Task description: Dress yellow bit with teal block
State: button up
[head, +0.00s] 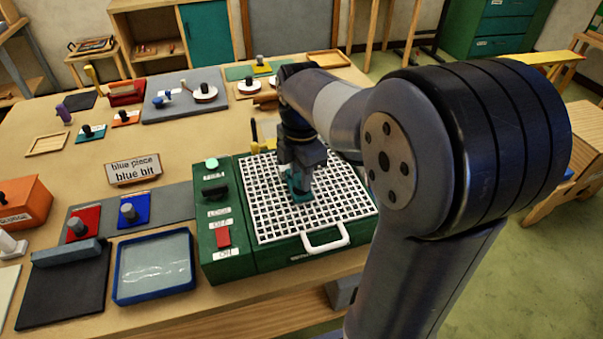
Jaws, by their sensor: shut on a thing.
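My gripper (299,186) points down over the white grid of the green machine (225,255). It is shut on a small teal thing, which looks like the teal block (298,196), low at the grid. I cannot tell whether the block touches the grid or a bit. A small yellow and black thing (255,134) stands at the machine's back edge; it may be the yellow bit, but it is too small to be sure. My arm hides part of the grid and what lies behind it.
The machine has a red switch (223,236), a pale green lamp (211,163) and a white front handle (325,239). A sign (134,169) reads "blue piece blue bit".

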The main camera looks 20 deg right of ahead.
jog(key=shift+w, duration=0.3)
jog(key=shift+d, duration=0.2)
jog(key=shift+d, duration=0.5)
jog(key=shift+d+p, duration=0.3)
jog(key=shift+p, duration=0.05)
dwell(0.3)
jog(key=shift+d, duration=0.4)
jog(key=shift+a, duration=0.2)
jog(key=shift+a, duration=0.5)
dwell(0.4)
jog(key=shift+a, duration=0.2)
